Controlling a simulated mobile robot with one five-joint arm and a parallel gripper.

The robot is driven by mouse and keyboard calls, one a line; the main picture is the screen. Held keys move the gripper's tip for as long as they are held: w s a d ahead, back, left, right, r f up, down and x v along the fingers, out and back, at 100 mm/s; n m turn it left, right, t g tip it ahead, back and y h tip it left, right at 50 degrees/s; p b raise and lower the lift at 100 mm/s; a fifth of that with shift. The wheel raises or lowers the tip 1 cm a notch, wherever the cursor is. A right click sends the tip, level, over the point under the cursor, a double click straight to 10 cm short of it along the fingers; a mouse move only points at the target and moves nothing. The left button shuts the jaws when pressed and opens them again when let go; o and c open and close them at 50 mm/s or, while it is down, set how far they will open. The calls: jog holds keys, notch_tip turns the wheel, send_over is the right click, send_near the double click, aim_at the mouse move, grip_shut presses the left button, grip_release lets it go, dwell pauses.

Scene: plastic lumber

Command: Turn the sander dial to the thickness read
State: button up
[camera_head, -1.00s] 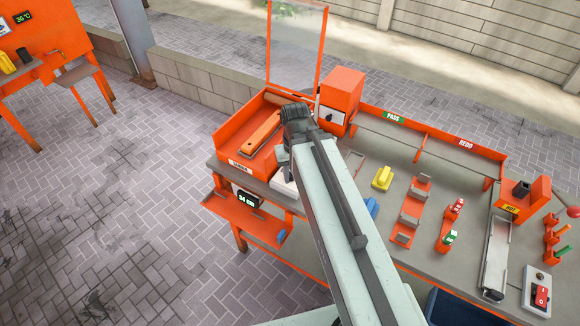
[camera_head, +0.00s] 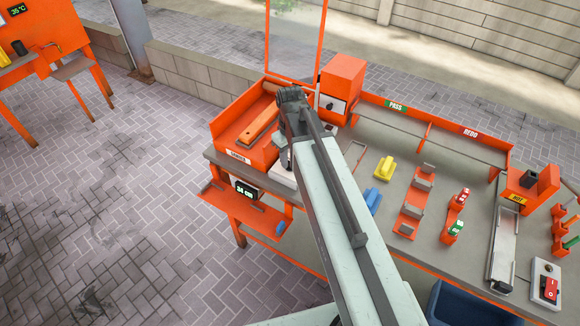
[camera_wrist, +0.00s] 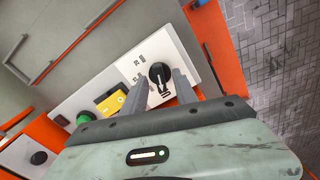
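In the wrist view a black dial (camera_wrist: 160,73) with a white pointer mark sits on a white panel (camera_wrist: 137,58) with small printed marks. My gripper (camera_wrist: 159,80) is open, its two fingers apart on either side of the dial. I cannot tell whether they touch it. An orange bar (camera_head: 258,126) lies in the tray. A small dark display (camera_head: 246,190) below the tray seems to read 34 cm.
An orange box with a black knob (camera_head: 331,105) stands right of my gripper. A yellow piece (camera_head: 384,169) and a blue piece (camera_head: 372,201) lie on the bench. A yellow box (camera_wrist: 112,100) and green button (camera_wrist: 85,117) are left of the dial.

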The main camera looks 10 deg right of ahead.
jog(key=shift+f, duration=0.25)
grip_shut()
jog(key=shift+m, duration=0.3)
jog(key=m, duration=0.4)
jog(key=shift+m, duration=2)
